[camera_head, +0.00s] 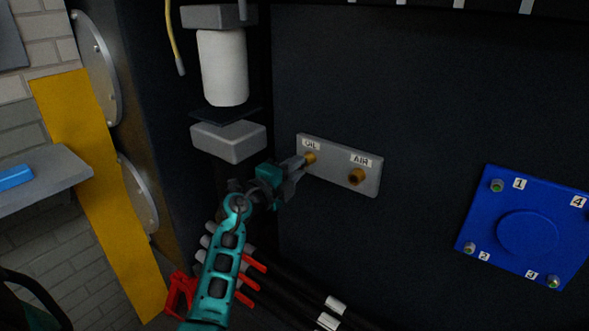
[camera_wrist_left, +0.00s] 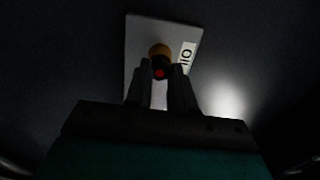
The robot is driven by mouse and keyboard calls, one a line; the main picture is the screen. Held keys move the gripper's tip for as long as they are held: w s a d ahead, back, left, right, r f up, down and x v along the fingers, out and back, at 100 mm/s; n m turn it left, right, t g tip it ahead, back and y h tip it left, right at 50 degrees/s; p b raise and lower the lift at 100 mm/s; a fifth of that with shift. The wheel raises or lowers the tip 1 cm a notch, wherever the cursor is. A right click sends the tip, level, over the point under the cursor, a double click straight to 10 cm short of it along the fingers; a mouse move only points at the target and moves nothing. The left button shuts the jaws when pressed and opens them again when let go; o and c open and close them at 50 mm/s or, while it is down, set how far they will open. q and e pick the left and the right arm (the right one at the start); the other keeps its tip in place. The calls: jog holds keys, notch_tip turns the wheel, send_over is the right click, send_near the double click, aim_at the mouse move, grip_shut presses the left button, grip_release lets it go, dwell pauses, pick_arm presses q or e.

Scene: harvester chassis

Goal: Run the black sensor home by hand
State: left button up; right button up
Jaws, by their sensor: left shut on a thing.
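My left gripper (camera_head: 302,164) is at the OIL port of the grey plate (camera_head: 336,171). It is shut on the black sensor (camera_wrist_left: 159,69), a small dark piece with a red spot at its near end, seen between the fingertips in the left wrist view. The sensor is lined up with the brass OIL fitting (camera_head: 311,157), which also shows behind it in the left wrist view (camera_wrist_left: 159,50). How deep it sits in the fitting cannot be told. The brass AIR fitting (camera_head: 356,176) to the right is open to view. My right gripper is not in view.
A white filter canister (camera_head: 223,68) stands above a grey block (camera_head: 229,141) left of the plate. Red-handled levers (camera_head: 250,279) and black hoses lie below. A blue cover (camera_head: 527,232) with numbered bolts is at the right. The dark panel between is bare.

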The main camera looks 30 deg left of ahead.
pick_arm(q)
grip_shut()
jog(key=m, duration=2.5)
jog(key=shift+w+m+b, duration=0.15)
jog(key=shift+m+b, duration=0.15)
jog(key=shift+b, duration=0.05)
jog(key=o, duration=1)
grip_release()
jog(key=shift+c, duration=1.3)
